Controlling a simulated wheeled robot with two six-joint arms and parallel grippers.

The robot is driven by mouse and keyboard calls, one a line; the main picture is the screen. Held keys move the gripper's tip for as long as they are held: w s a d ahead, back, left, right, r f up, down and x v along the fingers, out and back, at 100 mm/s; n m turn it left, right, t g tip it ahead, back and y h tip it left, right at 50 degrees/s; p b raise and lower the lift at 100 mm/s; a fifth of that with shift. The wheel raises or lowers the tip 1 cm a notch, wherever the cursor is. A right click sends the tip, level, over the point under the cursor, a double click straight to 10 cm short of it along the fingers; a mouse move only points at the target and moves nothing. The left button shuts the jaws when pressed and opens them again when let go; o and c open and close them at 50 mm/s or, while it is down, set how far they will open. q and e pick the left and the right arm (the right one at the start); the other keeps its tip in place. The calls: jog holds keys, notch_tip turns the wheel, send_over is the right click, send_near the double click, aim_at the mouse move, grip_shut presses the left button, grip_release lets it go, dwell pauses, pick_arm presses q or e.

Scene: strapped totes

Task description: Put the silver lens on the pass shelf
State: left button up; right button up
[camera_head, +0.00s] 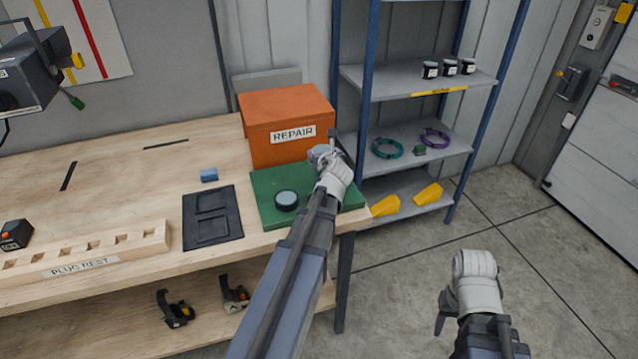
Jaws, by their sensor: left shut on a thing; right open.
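My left gripper (326,152) is over the back right part of the green mat (262,183), in front of the orange REPAIR box (262,151). It is shut on a small grey thing, mostly hidden by the gripper; I cannot tell for sure that it is the silver lens. A round dark-rimmed disc with a pale face (286,200) lies on the mat, left of my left forearm. The shelf rack's upper board (385,82) has a yellow strip on its front edge. No readable label marks the pass shelf. My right gripper (455,312) is open and empty, low over the floor at right.
Several dark jars (449,69) stand on the upper board. Green (387,149) and purple (434,138) cable coils lie on the middle board, yellow pieces (428,194) on the lowest. A black tray (212,217) and a PLUG REST block (95,255) are on the bench.

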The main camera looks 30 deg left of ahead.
pick_arm(q)
jog(key=r+p, duration=0.2)
jog(key=r, duration=0.1)
jog(key=shift+a+r+p, duration=0.1)
jog(key=shift+a+p, duration=0.1)
jog(key=shift+p, duration=0.2)
notch_tip(320, 180, down, 7)
jog(key=b, duration=0.6)
jog(key=shift+r+b, duration=0.15)
jog(key=shift+b, duration=0.2)
notch_tip(320, 180, down, 4)
jog(key=b, duration=0.3)
jog(key=shift+r+b, duration=0.15)
jog(key=shift+b, duration=0.2)
jog(key=shift+f, duration=0.2)
jog(key=o, duration=1.3)
jog(key=shift+r, duration=0.15)
